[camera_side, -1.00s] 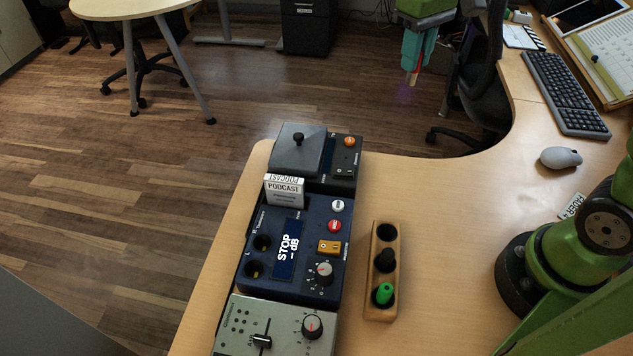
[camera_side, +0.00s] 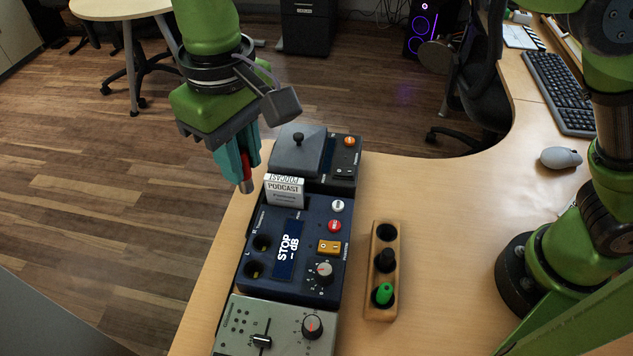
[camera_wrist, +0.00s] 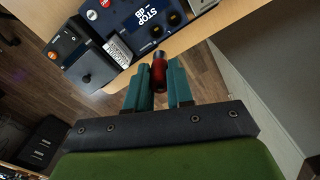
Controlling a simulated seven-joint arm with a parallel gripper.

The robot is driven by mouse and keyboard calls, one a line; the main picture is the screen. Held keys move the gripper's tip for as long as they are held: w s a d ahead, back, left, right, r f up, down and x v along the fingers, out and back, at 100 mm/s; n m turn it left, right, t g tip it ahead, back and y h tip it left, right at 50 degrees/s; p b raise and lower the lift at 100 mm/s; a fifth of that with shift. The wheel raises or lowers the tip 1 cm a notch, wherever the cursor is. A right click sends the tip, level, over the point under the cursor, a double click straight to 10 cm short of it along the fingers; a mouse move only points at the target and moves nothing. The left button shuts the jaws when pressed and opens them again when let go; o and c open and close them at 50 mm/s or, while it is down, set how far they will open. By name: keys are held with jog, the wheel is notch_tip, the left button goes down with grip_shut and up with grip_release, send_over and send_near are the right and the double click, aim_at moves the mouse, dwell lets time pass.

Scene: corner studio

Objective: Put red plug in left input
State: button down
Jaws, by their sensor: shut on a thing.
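My gripper (camera_side: 246,178) has teal fingers and is shut on the red plug (camera_side: 246,172), which points down with a metal tip. In the side view it is above and left of the blue recorder (camera_side: 322,258), near the table's left edge. The wrist view also shows the red plug (camera_wrist: 158,72) between the fingers. The recorder has two round dark inputs on its left side, the one marked R (camera_side: 262,242) and the one marked L (camera_side: 254,269). Both look empty.
A wooden holder (camera_side: 371,309) has a black plug (camera_side: 386,260), a green plug (camera_side: 384,294) and an empty top hole. A white PODCAST card (camera_side: 284,191) stands at the recorder's far end. A dark lidded box (camera_side: 299,150) and a grey mixer (camera_side: 290,325) adjoin the recorder.

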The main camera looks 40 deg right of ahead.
jog(key=shift+s+a+f, duration=0.35)
jog(key=shift+a+f, duration=0.1)
jog(key=shift+f, duration=2.4)
jog(key=shift+s+a+f, duration=0.35)
jog(key=shift+a+f, duration=0.15)
jog(key=shift+f, duration=2.35)
jog(key=shift+s+a+f, duration=0.35)
jog(key=shift+a+f, duration=0.1)
jog(key=shift+f, duration=2.4)
jog(key=shift+f, duration=0.65)
jog(key=c, duration=1.3)
grip_release()
jog(key=shift+r, duration=0.15)
notch_tip(320, 180, up, 11)
jog(key=shift+f, duration=0.1)
